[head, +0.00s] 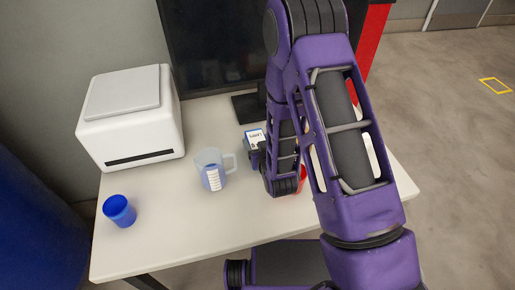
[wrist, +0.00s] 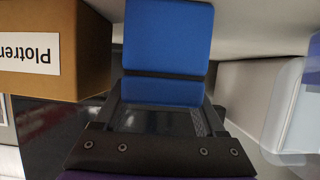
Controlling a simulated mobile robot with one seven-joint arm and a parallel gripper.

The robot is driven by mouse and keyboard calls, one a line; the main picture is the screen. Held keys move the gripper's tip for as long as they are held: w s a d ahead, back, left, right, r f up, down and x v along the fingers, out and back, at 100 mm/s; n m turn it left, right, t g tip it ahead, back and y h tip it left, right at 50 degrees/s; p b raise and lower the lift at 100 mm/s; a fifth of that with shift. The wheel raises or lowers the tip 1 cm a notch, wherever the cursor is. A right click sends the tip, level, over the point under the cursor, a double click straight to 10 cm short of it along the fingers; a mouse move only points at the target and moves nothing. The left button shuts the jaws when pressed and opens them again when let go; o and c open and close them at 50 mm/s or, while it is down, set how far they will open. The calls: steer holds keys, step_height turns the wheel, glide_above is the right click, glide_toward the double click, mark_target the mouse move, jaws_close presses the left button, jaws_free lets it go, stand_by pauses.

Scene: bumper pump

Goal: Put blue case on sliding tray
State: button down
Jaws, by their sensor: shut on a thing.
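My gripper (wrist: 168,100) is shut on the blue case (wrist: 168,38), which fills the top middle of the wrist view. A dark bar of the gripper crosses the case's blue face. In the head view, a small blue-and-white piece (head: 255,136) beside my gripper (head: 254,152) appears to be the same case. It is over the white table, right of the jug. I cannot tell whether it touches the table. My purple arm covers much of the right side of the table. I cannot make out a sliding tray in either view.
A clear measuring jug (head: 214,170) stands close left of my gripper. A blue cup (head: 119,210), a white box-like machine (head: 130,115) and a dark monitor (head: 215,45) are on the table (head: 180,230). A labelled brown box (wrist: 60,45) is close by in the wrist view.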

mark_target(258, 139)
steer(key=shift+r, duration=0.15)
step_height(258, 139, up, 9)
steer(key=shift+w+f+p, duration=0.1)
steer(key=shift+f+p, duration=0.05)
steer(key=shift+p, duration=0.45)
steer(key=shift+d+r, duration=0.1)
steer(key=shift+r, duration=0.2)
steer(key=d+m+h, duration=0.1)
steer(key=d, duration=0.3)
steer(key=w+d+m+h, duration=0.1)
steer(key=d, duration=0.4)
steer(key=d+m+h, duration=0.1)
steer(key=d, duration=0.3)
steer(key=shift+w+d+r+t+h, duration=0.15)
steer(key=shift+w+d+t+h, duration=0.15)
steer(key=shift+w, duration=0.1)
steer(key=shift+d, duration=0.4)
steer(key=shift+s+d, duration=0.1)
